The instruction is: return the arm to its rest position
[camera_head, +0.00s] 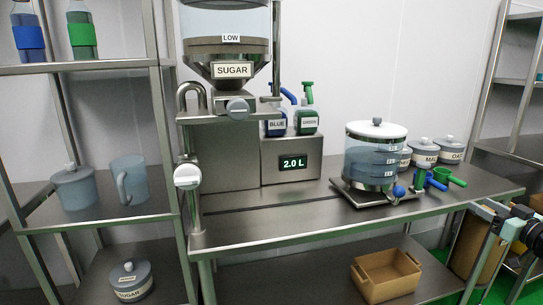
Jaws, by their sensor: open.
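My gripper (490,212) shows at the right edge of the head view, in front of the right end of the steel table. The gripper is apart from the glass tank and the jars on the table.
The steel table (270,228) bears a sugar dispenser (232,70), a 2.0 L display unit (292,160), blue and green bottles, a glass tank (375,158) and jars. Racks stand at both sides.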

